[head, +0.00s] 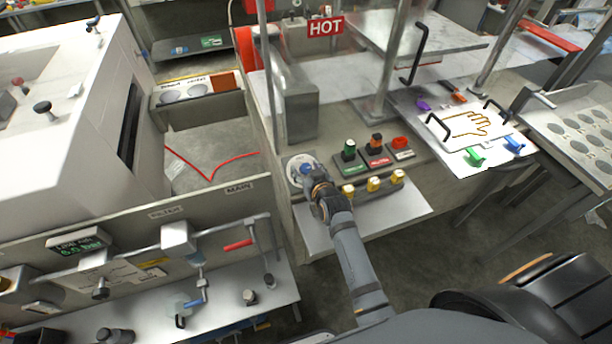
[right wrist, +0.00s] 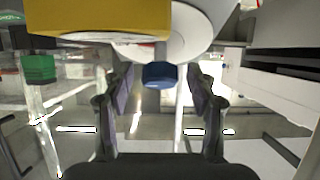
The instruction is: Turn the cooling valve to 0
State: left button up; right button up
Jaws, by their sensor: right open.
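A round white dial (head: 294,166) with a blue knob sits on the panel left of the coloured buttons in the head view; my right gripper partly covers it. In the right wrist view the blue knob (right wrist: 160,75) shows in front of the white dial (right wrist: 188,35). My right gripper (head: 309,178) reaches the dial from below. Its two fingers (right wrist: 160,95) stand apart on either side of the knob, with a gap visible on both sides. The dial's markings are too small to read. My left gripper is not in view.
Yellow buttons (head: 373,184) stand just right of my right gripper. A transparent guard with a HOT sign (head: 326,27) rises behind the panel.

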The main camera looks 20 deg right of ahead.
jog(key=shift+w, duration=0.15)
jog(key=shift+c, duration=0.5)
jog(key=c, duration=1.1)
jog(key=shift+o, duration=0.2)
